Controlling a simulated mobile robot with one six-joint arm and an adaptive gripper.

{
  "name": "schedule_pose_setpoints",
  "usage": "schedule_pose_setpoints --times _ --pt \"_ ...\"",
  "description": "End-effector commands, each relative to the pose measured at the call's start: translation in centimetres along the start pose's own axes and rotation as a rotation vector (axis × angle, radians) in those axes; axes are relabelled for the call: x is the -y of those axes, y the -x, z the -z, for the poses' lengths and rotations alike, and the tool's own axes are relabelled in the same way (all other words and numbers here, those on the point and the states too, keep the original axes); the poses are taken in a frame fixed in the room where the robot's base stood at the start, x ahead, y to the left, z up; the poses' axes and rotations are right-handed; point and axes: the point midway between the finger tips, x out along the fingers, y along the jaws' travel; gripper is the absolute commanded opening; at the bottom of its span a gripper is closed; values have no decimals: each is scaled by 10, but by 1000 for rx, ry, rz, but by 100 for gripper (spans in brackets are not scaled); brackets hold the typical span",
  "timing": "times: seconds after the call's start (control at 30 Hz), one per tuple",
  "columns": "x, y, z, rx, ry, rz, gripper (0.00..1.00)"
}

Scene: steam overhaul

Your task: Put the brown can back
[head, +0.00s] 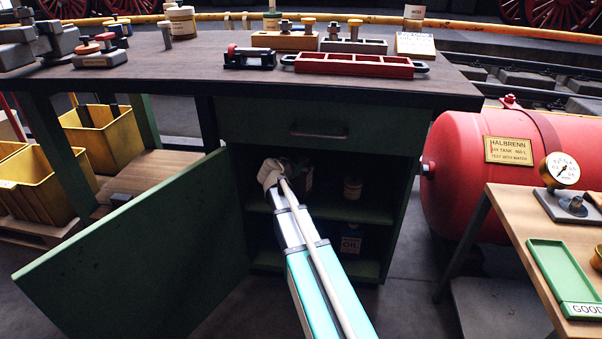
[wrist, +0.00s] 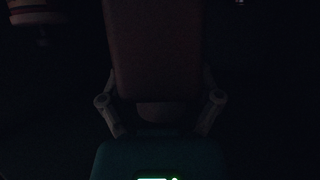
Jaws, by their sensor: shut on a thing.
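The brown can (wrist: 155,50) fills the upper middle of the dark wrist view, between the two fingers of my gripper (wrist: 158,108), which is shut on it. In the head view my gripper (head: 284,166) is inside the open green cabinet (head: 403,205), at the left of the upper shelf (head: 375,215). The can is mostly hidden there by my arm and the shadow. I cannot tell whether its base touches the shelf.
A small jar (head: 352,188) stands on the upper shelf to the right. A can marked OIL (head: 351,241) stands below. The cabinet door (head: 135,255) is swung open to the left. A red tank (head: 460,150) is at the right. The wrist view shows a red and cream container (wrist: 38,12).

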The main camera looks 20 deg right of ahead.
Motion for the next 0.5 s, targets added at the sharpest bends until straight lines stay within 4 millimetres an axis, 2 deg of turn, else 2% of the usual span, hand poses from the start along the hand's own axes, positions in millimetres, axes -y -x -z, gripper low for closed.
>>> schedule_pose_setpoints --times 0.13,0.5 --pt "0 -4 -10 -1 0 0 21" --pt "-1 -4 -10 -1 0 -1 21"
